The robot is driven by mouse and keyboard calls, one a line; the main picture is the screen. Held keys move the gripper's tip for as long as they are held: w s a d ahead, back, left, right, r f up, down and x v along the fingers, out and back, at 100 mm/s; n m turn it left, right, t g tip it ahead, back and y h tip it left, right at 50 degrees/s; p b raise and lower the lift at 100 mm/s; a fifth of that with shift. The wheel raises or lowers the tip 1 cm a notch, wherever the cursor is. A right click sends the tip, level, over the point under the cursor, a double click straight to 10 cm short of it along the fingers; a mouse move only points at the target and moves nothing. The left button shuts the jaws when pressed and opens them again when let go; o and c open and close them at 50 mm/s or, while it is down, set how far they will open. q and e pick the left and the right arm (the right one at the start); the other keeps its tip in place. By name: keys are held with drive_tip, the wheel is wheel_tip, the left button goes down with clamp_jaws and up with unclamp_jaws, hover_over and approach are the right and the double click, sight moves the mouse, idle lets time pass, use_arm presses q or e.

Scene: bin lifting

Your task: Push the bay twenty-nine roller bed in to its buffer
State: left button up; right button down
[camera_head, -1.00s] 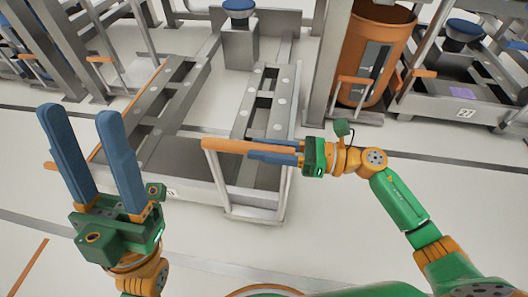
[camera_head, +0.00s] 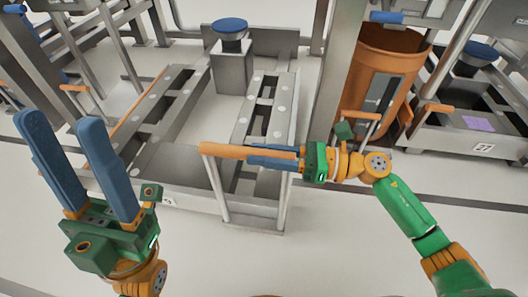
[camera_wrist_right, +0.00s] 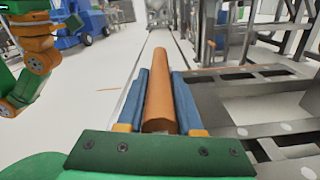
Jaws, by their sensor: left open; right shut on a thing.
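The roller bed (camera_head: 262,112) is a low grey frame with two rails dotted with pale discs. Its label is partly hidden by my left gripper, so I cannot read the full number. An upright frame at its near end carries an orange handle bar (camera_head: 222,151). My right gripper (camera_head: 275,157) is shut on this bar; the right wrist view shows the bar (camera_wrist_right: 157,85) between blue fingers. The buffer (camera_head: 231,70), a grey post with a blue round top, stands between the rails' far ends. Contact with it cannot be made out. My left gripper (camera_head: 62,160) is open and empty.
An orange bin (camera_head: 377,75) stands behind a grey upright at right. Beside it is another bay (camera_head: 470,140) labelled 27. More grey frames with orange handles (camera_head: 73,88) stand at left. The near floor is clear.

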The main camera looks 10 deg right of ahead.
sight(301, 160)
drive_tip(key=c, duration=0.6)
unclamp_jaws()
drive_tip(key=v, duration=0.7)
drive_tip(key=shift+p, duration=0.3)
